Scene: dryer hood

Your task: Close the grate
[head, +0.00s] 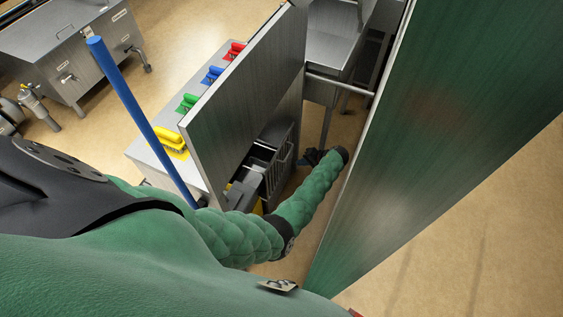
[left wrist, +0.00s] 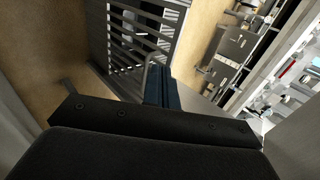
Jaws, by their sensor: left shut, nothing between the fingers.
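The grate is a dark grey slatted metal panel (left wrist: 145,42) at the top of the left wrist view. A thin curved metal bar, like a handle, shows at its lower right side. In the head view a slatted dark part (head: 283,165), which looks like the grate, shows low between the two tall steel panels. My left gripper (head: 312,157) is shut and empty, its dark blue fingers near that slatted part. In the left wrist view its fingers (left wrist: 161,88) overlap the grate's lower right side beside the bar; I cannot tell if they touch. My right gripper is out of view.
A tall steel panel (head: 245,95) stands left of my left arm and a larger one (head: 440,130) stands right, leaving a narrow gap. A blue pole (head: 140,115) and a bench with coloured brushes (head: 188,103) are at left. Clear floor (head: 480,230) lies at lower right.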

